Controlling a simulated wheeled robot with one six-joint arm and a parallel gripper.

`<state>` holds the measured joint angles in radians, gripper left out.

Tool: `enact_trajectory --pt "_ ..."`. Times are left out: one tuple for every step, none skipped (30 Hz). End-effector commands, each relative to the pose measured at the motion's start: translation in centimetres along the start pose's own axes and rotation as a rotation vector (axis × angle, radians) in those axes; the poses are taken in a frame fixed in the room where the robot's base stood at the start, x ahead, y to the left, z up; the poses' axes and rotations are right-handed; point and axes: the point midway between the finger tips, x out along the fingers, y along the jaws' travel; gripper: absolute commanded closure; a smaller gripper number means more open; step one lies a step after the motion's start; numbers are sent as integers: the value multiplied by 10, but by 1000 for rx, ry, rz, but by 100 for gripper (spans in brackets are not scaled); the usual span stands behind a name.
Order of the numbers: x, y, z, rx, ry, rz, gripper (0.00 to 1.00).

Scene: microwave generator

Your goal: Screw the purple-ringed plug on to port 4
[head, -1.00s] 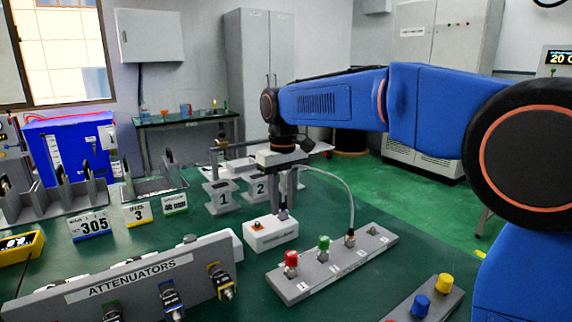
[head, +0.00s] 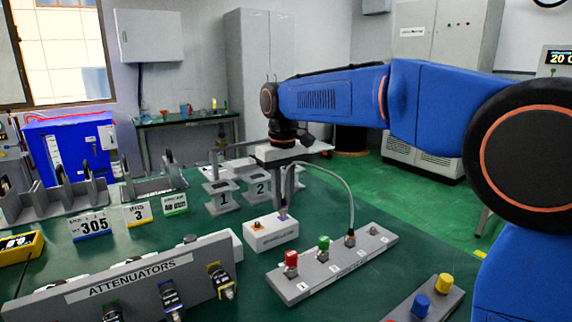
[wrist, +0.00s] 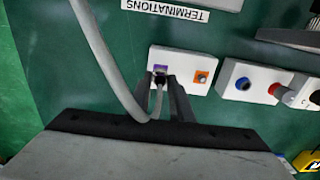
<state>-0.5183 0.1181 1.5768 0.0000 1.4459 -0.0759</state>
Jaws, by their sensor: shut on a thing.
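My gripper (head: 283,205) points down over a white box (head: 270,237) and is shut on a dark plug (wrist: 160,81). The plug is at the box's purple-marked socket (wrist: 160,68); whether it is seated or just clear of it, I cannot tell. The fingers hide much of the plug. A grey cable (head: 345,190) arches from the gripper to the third place on a grey port strip (head: 315,278). The bare port (head: 373,230) at the strip's right end looks like port 4, though its number is too small to be sure.
Red (head: 291,258) and green (head: 323,243) caps sit on the strip's left ports. An orange-marked socket (wrist: 202,77) is beside the plug. The ATTENUATORS rack (head: 120,280) stands front left. Blue and yellow caps (head: 443,281) sit front right. Number stands (head: 222,196) stand behind.

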Motion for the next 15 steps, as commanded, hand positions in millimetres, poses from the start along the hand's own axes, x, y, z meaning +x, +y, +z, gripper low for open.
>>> enact_trajectory --pt "-2 0 0 0 0 0 100" --pt "-3 0 0 0 0 0 100" --pt "-4 0 0 0 0 0 100" --pt "-5 0 0 0 0 0 100" --pt "-6 0 0 0 0 0 100" --pt "-7 0 0 0 0 0 100" --pt "-8 0 0 0 0 0 100" --pt "-9 0 0 0 0 0 100" --pt "-10 0 0 0 0 0 100" --pt "-11 0 0 0 0 0 100" --pt "-12 0 0 0 0 0 100" --pt "-14 0 0 0 1 0 100" --pt "-15 0 0 0 1 0 100" --pt "-16 0 0 0 1 0 100" --pt "-17 0 0 0 0 0 100"
